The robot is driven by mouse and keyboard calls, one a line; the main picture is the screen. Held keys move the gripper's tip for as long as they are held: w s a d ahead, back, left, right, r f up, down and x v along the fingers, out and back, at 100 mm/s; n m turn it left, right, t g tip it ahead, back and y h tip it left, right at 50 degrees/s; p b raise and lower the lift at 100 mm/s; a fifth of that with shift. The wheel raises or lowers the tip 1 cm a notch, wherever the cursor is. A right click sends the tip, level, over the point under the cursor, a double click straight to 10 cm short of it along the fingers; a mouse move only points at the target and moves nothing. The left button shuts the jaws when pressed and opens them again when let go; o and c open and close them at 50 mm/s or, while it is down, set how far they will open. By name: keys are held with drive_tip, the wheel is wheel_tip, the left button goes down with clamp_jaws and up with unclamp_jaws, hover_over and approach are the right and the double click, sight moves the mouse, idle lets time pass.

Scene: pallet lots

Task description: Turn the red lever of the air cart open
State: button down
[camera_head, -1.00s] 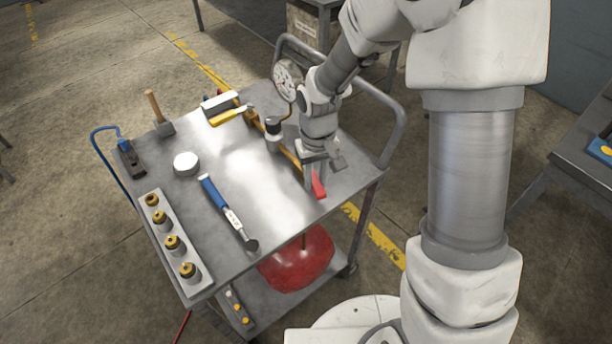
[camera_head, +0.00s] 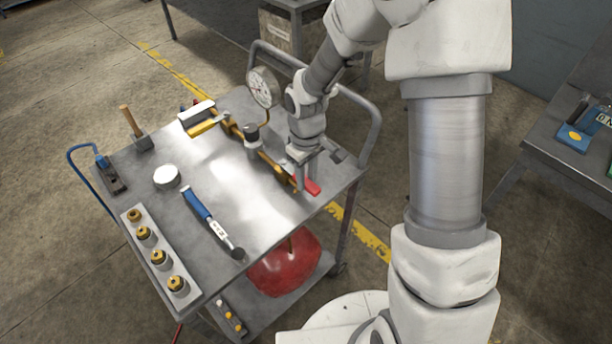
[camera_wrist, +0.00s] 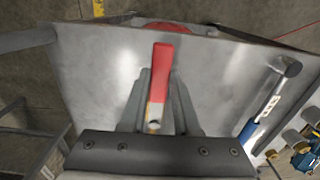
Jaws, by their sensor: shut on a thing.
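The air cart (camera_head: 262,222) is a grey metal cart with a brass pipe (camera_head: 270,163) along its top. The red lever (camera_head: 311,187) is at the near end of this pipe, by the cart's right edge. My gripper (camera_head: 303,177) reaches down from above and is shut on the lever, partly hiding it. In the wrist view the red lever (camera_wrist: 162,70) stands between my two fingers, its red end past the fingertips. A pale, brassy part shows at its base. The valve body is mostly hidden by my gripper.
A round gauge (camera_head: 263,87) stands at the back near the cart's handle rail (camera_head: 372,120). A red tank (camera_head: 285,266) sits below.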

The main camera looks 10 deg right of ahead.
sight(307, 181)
drive_tip(key=shift+w+r, duration=0.1)
drive_tip(key=shift+w, duration=0.05)
drive_tip(key=c, duration=0.6)
unclamp_jaws()
drive_tip(key=shift+c, duration=0.2)
wheel_tip(307, 181, up, 17)
drive_tip(key=p, duration=0.2)
drive_tip(key=shift+r, duration=0.2)
drive_tip(key=shift+d, duration=0.1)
drive_tip(key=s+d+r+m+t, duration=0.2)
drive_tip(key=s+d+r+m, duration=0.1)
drive_tip(key=s, duration=0.6)
drive_tip(key=s+d+r+m+t, duration=0.3)
drive_tip(key=s+d+r+m, duration=0.1)
drive_tip(key=s+r, duration=0.3)
drive_tip(key=shift+s+d+r+m+t, duration=0.35)
drive_tip(key=shift+s+d, duration=0.3)
drive_tip(key=shift+s, duration=0.4)
